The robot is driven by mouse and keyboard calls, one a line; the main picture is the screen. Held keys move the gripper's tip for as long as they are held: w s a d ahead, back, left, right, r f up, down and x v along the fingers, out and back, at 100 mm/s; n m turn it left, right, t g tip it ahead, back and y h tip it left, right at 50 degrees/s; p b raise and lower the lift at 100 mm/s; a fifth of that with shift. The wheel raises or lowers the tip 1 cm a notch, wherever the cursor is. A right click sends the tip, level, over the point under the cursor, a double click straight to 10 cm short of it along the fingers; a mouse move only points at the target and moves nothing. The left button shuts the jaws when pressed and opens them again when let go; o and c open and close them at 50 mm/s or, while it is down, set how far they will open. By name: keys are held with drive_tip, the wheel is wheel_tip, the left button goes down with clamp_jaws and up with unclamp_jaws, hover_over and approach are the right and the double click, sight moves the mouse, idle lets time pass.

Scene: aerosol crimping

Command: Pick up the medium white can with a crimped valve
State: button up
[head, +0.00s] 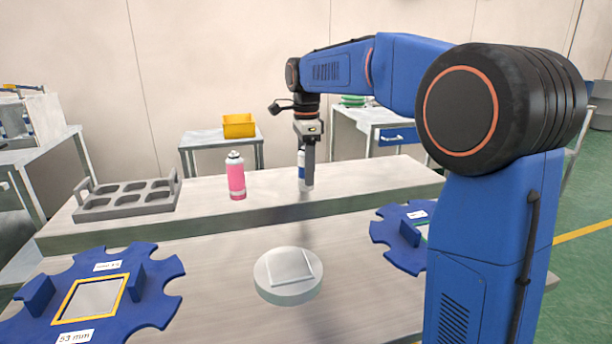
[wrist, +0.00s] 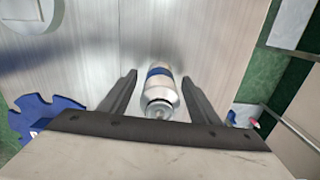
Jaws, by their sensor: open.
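A white can with a blue band (head: 301,170) stands on the raised back shelf of the bench, partly hidden behind my gripper in the head view. In the wrist view the white can (wrist: 160,92) lies between the two fingers, with its metal top and valve toward the camera. My gripper (head: 308,178) points down at the can. In the wrist view my gripper (wrist: 158,88) is open, with a gap between each finger and the can.
A grey rack with empty holes (head: 128,208) sits at the shelf's left end. A round grey pedestal (head: 288,283) and two blue notched plates (head: 150,292) (head: 388,238) are in front. A yellow bin (head: 239,125) stands on a table behind.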

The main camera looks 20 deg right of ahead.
drive_tip(key=shift+f, duration=0.6)
drive_tip(key=c, duration=1.1)
drive_tip(key=shift+c, duration=0.2)
wheel_tip(320, 180, up, 10)
drive_tip(key=shift+f, duration=0.1)
drive_tip(key=shift+d, duration=0.1)
